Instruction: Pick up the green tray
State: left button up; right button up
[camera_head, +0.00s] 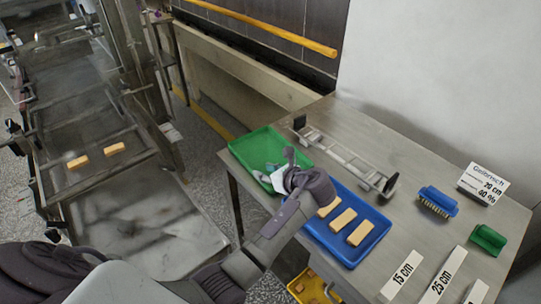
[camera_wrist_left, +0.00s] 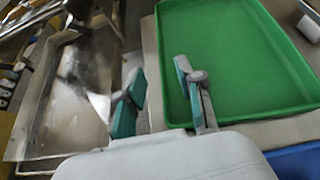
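The green tray (camera_head: 254,146) lies on the left end of the metal table in the head view. It looks empty and fills the right side of the left wrist view (camera_wrist_left: 240,60). My left gripper (camera_head: 274,170) is over the tray's near part in the head view, its fingers apart and nothing between them. In the left wrist view, the open fingers (camera_wrist_left: 157,78) appear on either side of the tray's rim, one over the tray and one outside it. I cannot tell their height above the rim. The gripper hides part of the tray. My right gripper is not in view.
A blue tray (camera_head: 372,241) with yellow bars sits beside the green one. A metal rack (camera_head: 345,158) stands behind. Brushes (camera_head: 437,202) and white labels (camera_head: 403,274) lie to the right. A metal machine (camera_head: 90,170) stands left, across a floor gap.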

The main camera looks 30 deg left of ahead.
aim_at(248, 166)
pick_arm(q)
jog(key=x, duration=0.2)
jog(key=shift+a+f, duration=0.1)
jog(key=shift+a, duration=0.35)
jog(key=shift+w+a+f, duration=0.35)
jog(key=p+x, duration=0.1)
jog(key=x, duration=0.3)
jog(key=shift+a, duration=0.25)
jog(key=shift+w+a+f, duration=0.15)
jog(key=shift+a, duration=0.1)
jog(key=shift+d, duration=0.1)
jog(key=shift+c, duration=0.7)
grip_shut()
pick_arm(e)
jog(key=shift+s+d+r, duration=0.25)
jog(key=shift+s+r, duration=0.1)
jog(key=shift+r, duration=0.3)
